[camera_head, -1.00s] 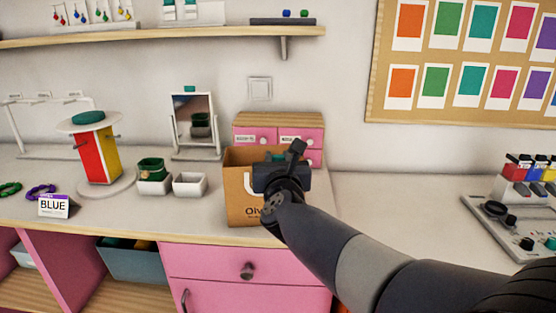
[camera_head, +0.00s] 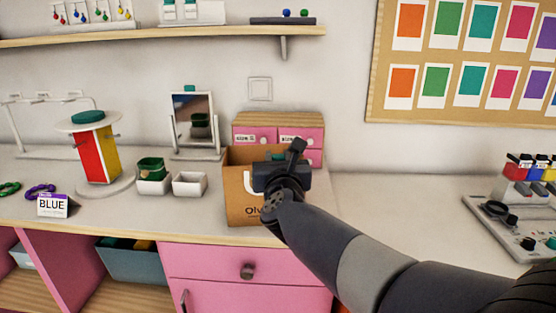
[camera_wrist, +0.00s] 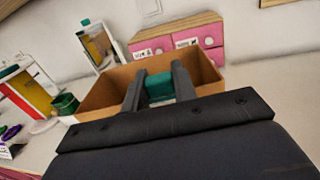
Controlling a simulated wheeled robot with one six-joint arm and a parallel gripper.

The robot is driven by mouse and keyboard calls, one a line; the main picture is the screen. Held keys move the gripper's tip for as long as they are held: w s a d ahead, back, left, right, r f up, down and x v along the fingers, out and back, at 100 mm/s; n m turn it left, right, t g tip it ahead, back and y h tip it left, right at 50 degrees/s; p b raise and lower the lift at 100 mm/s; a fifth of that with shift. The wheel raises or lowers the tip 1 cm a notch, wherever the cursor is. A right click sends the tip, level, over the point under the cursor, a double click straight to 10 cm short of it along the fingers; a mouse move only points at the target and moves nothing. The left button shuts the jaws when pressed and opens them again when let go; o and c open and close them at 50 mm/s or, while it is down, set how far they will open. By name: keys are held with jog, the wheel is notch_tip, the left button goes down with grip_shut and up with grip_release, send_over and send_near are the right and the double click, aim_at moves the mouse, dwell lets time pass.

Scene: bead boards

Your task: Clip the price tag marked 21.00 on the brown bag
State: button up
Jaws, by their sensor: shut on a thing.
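The brown bag (camera_head: 240,190) stands open on the counter, its printed front partly hidden by my arm. It also shows in the wrist view (camera_wrist: 103,92), its open top around my fingers. My gripper (camera_head: 283,165) is at the bag's opening in the head view. In the wrist view my gripper (camera_wrist: 157,82) is shut on a teal piece (camera_wrist: 160,87), which sits between the fingers over the opening. I cannot tell whether the teal piece touches the bag. No 21.00 marking is readable; a price tag's face does not show.
Pink drawers (camera_head: 254,134) stand behind the bag. Two small white boxes (camera_head: 189,184), a mirror (camera_head: 194,122) and a red-yellow stand (camera_head: 98,155) are to the left. A device (camera_head: 515,215) is far right; the counter between is clear.

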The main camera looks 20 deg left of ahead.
jog(key=o, duration=1.4)
jog(key=shift+r, duration=0.1)
jog(key=shift+r+p, duration=3.15)
jog(key=shift+r, duration=0.8)
jog(key=shift+f, duration=0.1)
notch_tip(320, 180, down, 8)
jog(key=b, duration=0.6)
jog(key=shift+r, duration=0.2)
jog(key=shift+r, duration=0.15)
